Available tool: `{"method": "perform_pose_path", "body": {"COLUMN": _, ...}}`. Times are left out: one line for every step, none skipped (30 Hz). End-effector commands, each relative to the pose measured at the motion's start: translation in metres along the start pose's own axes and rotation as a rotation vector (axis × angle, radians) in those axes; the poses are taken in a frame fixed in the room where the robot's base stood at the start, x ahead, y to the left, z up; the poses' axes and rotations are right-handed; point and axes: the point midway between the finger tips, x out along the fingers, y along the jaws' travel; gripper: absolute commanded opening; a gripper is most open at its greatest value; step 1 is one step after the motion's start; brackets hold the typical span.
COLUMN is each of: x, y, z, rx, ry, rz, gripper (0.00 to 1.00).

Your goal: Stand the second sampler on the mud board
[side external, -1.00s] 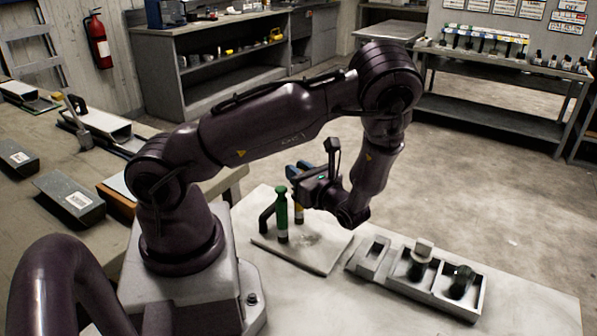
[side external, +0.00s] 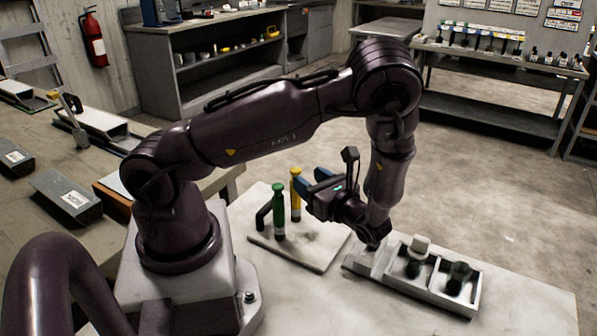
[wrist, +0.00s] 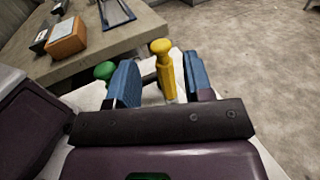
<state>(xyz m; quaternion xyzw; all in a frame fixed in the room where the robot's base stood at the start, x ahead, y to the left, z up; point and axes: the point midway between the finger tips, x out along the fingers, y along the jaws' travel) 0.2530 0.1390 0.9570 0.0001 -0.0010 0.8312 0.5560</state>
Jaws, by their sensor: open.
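The yellow sampler (side external: 296,196) stands upright on the pale mud board (side external: 318,262). The green sampler (side external: 279,212) stands upright on the same board, nearer the camera and to the left. My gripper (side external: 308,181) is open, just right of the yellow sampler. In the wrist view the yellow sampler (wrist: 165,72) shows between the blue fingers of my gripper (wrist: 160,78), apart from both and farther out. The green sampler (wrist: 105,71) shows outside the left finger. The lower ends of both samplers are hidden in the wrist view.
A dark bent handle (side external: 263,216) sits on the board left of the green sampler. A grey compartment tray (side external: 430,292) at right holds a pale-topped piece (side external: 421,245) and a dark piece (side external: 459,275). The pale table is clear at front right.

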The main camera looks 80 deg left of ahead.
Motion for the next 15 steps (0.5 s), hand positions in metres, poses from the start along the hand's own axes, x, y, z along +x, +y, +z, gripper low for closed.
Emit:
{"method": "perform_pose_path", "body": {"x": -0.012, "y": -0.001, "z": -0.001, "rx": -0.001, "ry": 0.003, "rz": -0.005, "gripper": 0.47}}
{"method": "perform_pose_path", "body": {"x": -0.018, "y": -0.001, "z": 0.000, "rx": -0.001, "ry": 0.002, "rz": -0.004, "gripper": 0.47}}
{"method": "perform_pose_path", "body": {"x": -0.026, "y": -0.001, "z": 0.000, "rx": -0.001, "ry": 0.002, "rz": -0.004, "gripper": 0.47}}
{"method": "perform_pose_path", "body": {"x": -0.032, "y": 0.000, "z": 0.000, "rx": -0.001, "ry": 0.002, "rz": -0.004, "gripper": 0.47}}
{"method": "perform_pose_path", "body": {"x": -0.037, "y": 0.000, "z": 0.000, "rx": 0.000, "ry": 0.003, "rz": -0.003, "gripper": 0.47}}
{"method": "perform_pose_path", "body": {"x": -0.043, "y": -0.001, "z": 0.000, "rx": 0.000, "ry": 0.001, "rz": -0.003, "gripper": 0.47}}
{"method": "perform_pose_path", "body": {"x": -0.047, "y": -0.001, "z": 0.000, "rx": 0.000, "ry": 0.002, "rz": -0.003, "gripper": 0.47}}
{"method": "perform_pose_path", "body": {"x": -0.050, "y": 0.000, "z": 0.000, "rx": 0.000, "ry": 0.001, "rz": -0.002, "gripper": 0.47}}
{"method": "perform_pose_path", "body": {"x": -0.054, "y": 0.000, "z": 0.000, "rx": 0.000, "ry": 0.000, "rz": -0.001, "gripper": 0.47}}
{"method": "perform_pose_path", "body": {"x": -0.056, "y": 0.000, "z": 0.000, "rx": 0.000, "ry": 0.001, "rz": -0.001, "gripper": 0.47}}
{"method": "perform_pose_path", "body": {"x": -0.058, "y": 0.000, "z": 0.000, "rx": -0.001, "ry": 0.003, "rz": 0.000, "gripper": 0.47}}
{"method": "perform_pose_path", "body": {"x": -0.060, "y": 0.000, "z": 0.001, "rx": -0.004, "ry": 0.010, "rz": 0.004, "gripper": 0.47}}
{"method": "perform_pose_path", "body": {"x": -0.061, "y": 0.001, "z": 0.002, "rx": -0.009, "ry": 0.020, "rz": 0.010, "gripper": 0.47}}
{"method": "perform_pose_path", "body": {"x": -0.062, "y": 0.001, "z": 0.004, "rx": -0.017, "ry": 0.036, "rz": 0.020, "gripper": 0.47}}
{"method": "perform_pose_path", "body": {"x": -0.063, "y": 0.002, "z": 0.008, "rx": -0.032, "ry": 0.067, "rz": 0.036, "gripper": 0.47}}
